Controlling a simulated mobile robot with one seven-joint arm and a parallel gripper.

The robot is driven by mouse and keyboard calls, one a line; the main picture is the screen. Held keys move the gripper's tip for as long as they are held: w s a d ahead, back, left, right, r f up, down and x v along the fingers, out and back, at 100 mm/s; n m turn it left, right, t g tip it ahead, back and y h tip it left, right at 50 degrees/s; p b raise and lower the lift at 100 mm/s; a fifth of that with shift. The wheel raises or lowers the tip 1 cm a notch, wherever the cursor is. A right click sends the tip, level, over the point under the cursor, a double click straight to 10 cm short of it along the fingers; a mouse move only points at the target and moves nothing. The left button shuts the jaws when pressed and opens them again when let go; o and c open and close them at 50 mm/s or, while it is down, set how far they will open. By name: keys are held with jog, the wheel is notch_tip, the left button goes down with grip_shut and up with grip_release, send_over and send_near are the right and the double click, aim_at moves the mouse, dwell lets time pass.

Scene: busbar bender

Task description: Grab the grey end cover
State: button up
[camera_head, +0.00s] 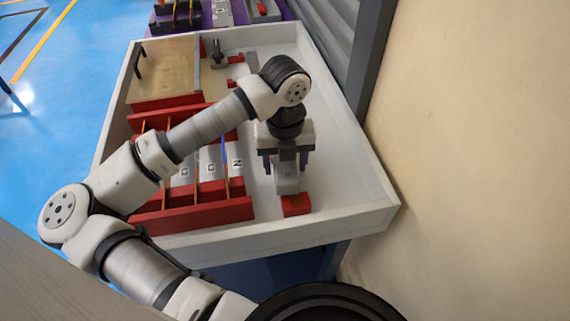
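The grey end cover (287,182) appears as a light grey block by a small red block (296,205) near the front right of the white tray. My gripper (286,167) points down over it. Its two dark fingers stand wide apart, one to the left and one to the right of the grey piece, so it looks open. The gripper body hides the top and back of the cover. Contact between the fingers and the cover cannot be made out.
The white-rimmed tray (345,222) holds a red rack (196,216) with labelled grey bars left of my gripper. A tan plate (163,72) and small red-and-grey fixtures (218,60) lie behind. A beige wall (470,150) stands close on the right. Tray floor right of the gripper is clear.

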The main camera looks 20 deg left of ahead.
jog(key=c, duration=0.7)
jog(key=shift+r, duration=0.1)
